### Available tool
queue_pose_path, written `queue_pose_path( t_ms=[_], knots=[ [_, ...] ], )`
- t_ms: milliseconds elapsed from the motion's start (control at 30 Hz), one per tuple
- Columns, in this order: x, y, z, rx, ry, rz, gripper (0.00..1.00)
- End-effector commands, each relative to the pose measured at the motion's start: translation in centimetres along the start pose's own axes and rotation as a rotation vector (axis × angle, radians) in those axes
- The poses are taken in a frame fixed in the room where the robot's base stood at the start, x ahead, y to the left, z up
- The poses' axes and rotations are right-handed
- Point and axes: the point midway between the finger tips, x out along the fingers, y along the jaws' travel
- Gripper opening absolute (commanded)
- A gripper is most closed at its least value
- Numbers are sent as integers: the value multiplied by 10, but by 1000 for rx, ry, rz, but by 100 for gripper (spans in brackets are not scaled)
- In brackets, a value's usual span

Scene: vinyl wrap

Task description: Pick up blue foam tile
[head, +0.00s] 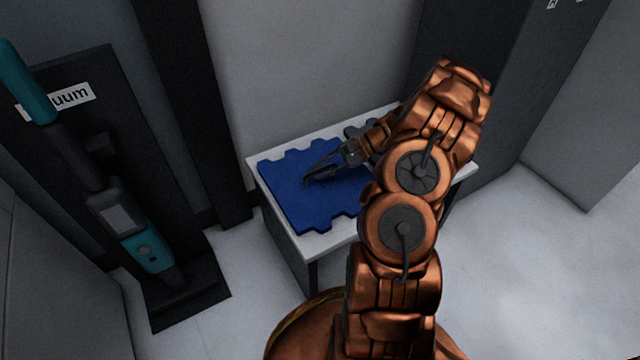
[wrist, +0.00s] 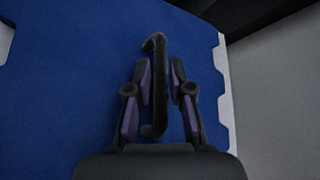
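The blue foam tile (head: 296,196) lies flat on a small white-topped table (head: 333,244), its edges notched like a puzzle piece. It fills much of the wrist view (wrist: 60,90). A dark bar shaped like a handle (wrist: 157,90) shows over the tile, between my fingers; whether it is fixed to the tile I cannot tell. My gripper (head: 318,174) is low over the tile in the head view. In the wrist view my gripper (wrist: 163,72) is open, with purple-padded fingers on both sides of the bar. The left finger is close to the bar; a gap shows at the right.
A dark grey notched piece (head: 358,131) lies at the table's back, partly hidden by my arm. A teal and dark vacuum (head: 125,220) stands on the left. A wall is behind the table, a dark cabinet (head: 500,80) at right. Floor is clear at right.

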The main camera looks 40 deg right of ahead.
Motion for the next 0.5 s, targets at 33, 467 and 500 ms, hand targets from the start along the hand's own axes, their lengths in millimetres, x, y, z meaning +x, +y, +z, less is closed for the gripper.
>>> queue_pose_path(
  t_ms=[33,467,500],
  knots=[
    [4,1,-1,0,0,0,21],
    [5,-1,0,0,3,-1,1],
    [5,-1,0,-1,3,-1,0]
  ],
)
